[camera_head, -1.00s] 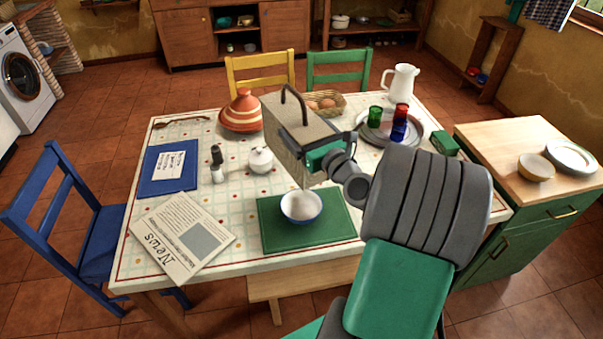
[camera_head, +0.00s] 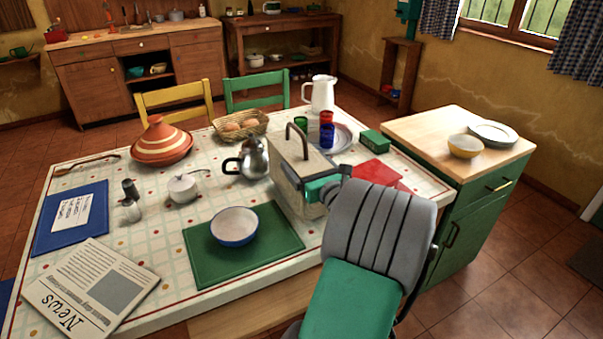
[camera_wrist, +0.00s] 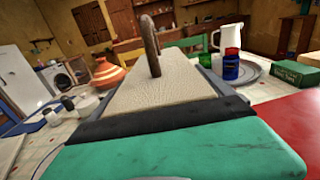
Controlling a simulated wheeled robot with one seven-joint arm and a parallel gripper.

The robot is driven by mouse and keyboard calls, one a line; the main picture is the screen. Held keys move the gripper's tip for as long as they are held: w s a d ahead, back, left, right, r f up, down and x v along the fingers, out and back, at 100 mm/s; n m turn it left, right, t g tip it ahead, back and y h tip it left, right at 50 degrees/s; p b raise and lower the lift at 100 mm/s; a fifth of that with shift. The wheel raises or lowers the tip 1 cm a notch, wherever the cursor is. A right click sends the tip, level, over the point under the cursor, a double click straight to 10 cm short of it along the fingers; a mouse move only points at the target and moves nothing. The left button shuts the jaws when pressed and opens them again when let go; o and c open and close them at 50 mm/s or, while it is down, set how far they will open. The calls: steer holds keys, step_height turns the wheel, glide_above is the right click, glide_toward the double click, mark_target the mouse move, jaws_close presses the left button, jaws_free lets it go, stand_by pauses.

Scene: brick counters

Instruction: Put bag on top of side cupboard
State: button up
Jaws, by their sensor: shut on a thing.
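The bag (camera_head: 290,172) is a beige, boxy bag with a dark arched handle. My gripper (camera_head: 318,186) is shut on its near right side and holds it upright over the right part of the table. The bag also fills the middle of the wrist view (camera_wrist: 155,85), its handle pointing up. I cannot tell whether its bottom touches the table. The side cupboard (camera_head: 415,130) is green with a light wooden top and stands right of the table. A yellow bowl (camera_head: 465,146) and stacked plates (camera_head: 493,133) sit on the right part of its top.
Beside the bag are a metal coffee pot (camera_head: 254,160), a tray with cups (camera_head: 343,137), a white jug (camera_head: 320,94), a green box (camera_head: 374,140) and a red napkin (camera_head: 372,174). A bowl (camera_head: 234,226) sits on a green mat. The cupboard's left top is clear.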

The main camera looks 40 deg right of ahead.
steer(key=shift+f, duration=0.7)
steer(key=shift+f, duration=0.15)
steer(key=o, duration=1.8)
